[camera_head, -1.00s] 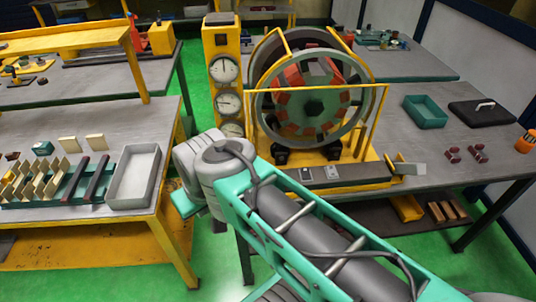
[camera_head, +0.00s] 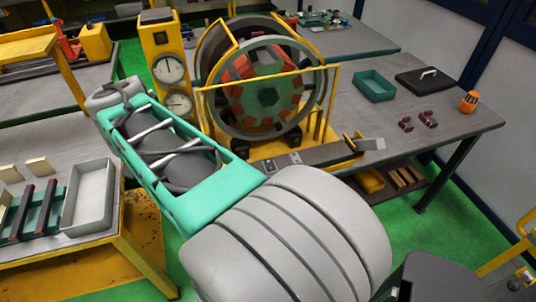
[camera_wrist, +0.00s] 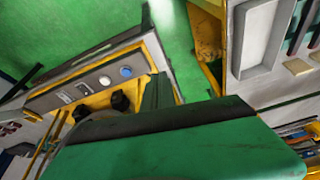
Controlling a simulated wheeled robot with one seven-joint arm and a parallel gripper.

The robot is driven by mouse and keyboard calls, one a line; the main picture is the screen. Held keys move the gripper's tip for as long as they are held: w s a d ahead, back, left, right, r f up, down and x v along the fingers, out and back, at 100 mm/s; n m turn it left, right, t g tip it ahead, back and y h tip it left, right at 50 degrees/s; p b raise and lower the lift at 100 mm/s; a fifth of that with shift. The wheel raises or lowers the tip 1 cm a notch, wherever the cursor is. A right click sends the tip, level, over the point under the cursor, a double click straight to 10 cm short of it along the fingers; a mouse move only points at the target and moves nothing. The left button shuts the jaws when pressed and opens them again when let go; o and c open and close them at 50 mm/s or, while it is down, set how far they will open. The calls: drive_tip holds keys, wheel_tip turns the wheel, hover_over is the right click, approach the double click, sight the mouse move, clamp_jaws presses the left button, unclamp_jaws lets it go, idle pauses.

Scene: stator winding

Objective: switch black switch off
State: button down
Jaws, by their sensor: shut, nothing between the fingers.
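The control panel (camera_head: 318,156) runs along the front base of the stator winding machine (camera_head: 265,85). In the wrist view this panel (camera_wrist: 145,66) carries a blue round button (camera_wrist: 125,71), a pale round button (camera_wrist: 104,80) and a small dark switch on a plate (camera_wrist: 84,89). The switch's position is too small to tell. In the head view my arm hides my gripper. In the wrist view my gripper (camera_wrist: 165,122) shows as a large green block with a dark edge, shut and empty. It covers the lower middle and lies apart from the switch in the picture.
Two pressure gauges show on a yellow post (camera_head: 160,45) left of the machine. A grey tray (camera_head: 110,185) stands on the left table. A green tray (camera_head: 390,86) and a black case (camera_head: 425,80) stand on the right table. Green floor is free between the tables.

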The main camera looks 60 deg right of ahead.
drive_tip(key=s+d+m+g, duration=0.25)
drive_tip(key=d+m, duration=0.35)
drive_tip(key=d, duration=0.5)
drive_tip(key=m+g, duration=0.2)
drive_tip(key=m, duration=0.8)
hover_over(271, 160)
drive_tip(key=w+a, duration=0.2)
drive_tip(key=a, duration=0.2)
drive_tip(key=f, duration=0.1)
drive_tip(key=shift+s+d, duration=0.15)
drive_tip(key=shift+s, duration=0.05)
drive_tip(key=p+x, duration=0.1)
drive_tip(key=x, duration=0.8)
drive_tip(key=w+p+x, duration=0.1)
drive_tip(key=x, duration=0.3)
drive_tip(key=shift+a+f+p, duration=0.2)
drive_tip(key=shift+f+p, duration=0.15)
drive_tip(key=shift+f, duration=0.25)
